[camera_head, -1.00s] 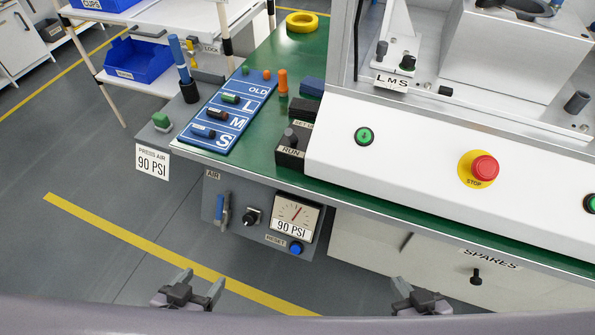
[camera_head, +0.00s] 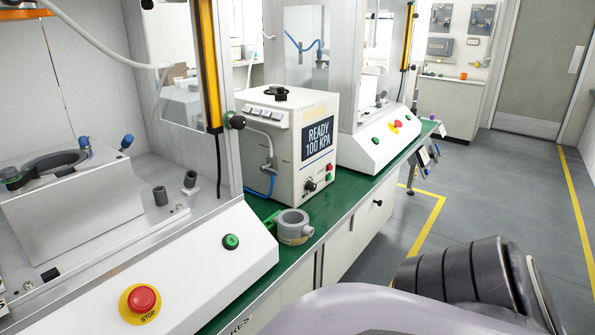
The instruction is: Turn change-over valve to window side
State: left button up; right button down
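I cannot pick out the change-over valve for certain in the head view. On the far back wall are grey panels (camera_head: 441,17) with small fittings, too small to read. A grey box (camera_head: 439,47) hangs below them, with several small coloured fittings lower on the wall. Neither gripper is in view. A dark ribbed link of my own arm shows at the lower right, but its gripper is not visible.
A press with a red stop button (camera_head: 144,298) fills the left. A white tester (camera_head: 288,150) reading "READY 100 KPA" and a grey ring-shaped part (camera_head: 293,227) stand on the green bench (camera_head: 348,203). Grey floor (camera_head: 490,185) with yellow lines is open at right, before a door (camera_head: 541,60).

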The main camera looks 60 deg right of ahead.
aim_at(263, 167)
jog(key=z, duration=1.8)
jog(key=i+l+u, duration=0.2)
jog(key=i+l, duration=0.15)
jog(key=l, duration=0.25)
jog(key=i+l+u, duration=0.1)
jog(key=l, duration=0.25)
jog(key=i+l+u, duration=0.1)
jog(key=i+l, duration=0.3)
jog(key=l, duration=0.25)
jog(key=i+l+u, duration=0.15)
jog(key=l, duration=0.2)
jog(key=i+l+u, duration=0.1)
jog(key=l, duration=0.3)
jog(key=i+l+u, duration=0.1)
jog(key=l, duration=0.25)
jog(key=i, duration=0.05)
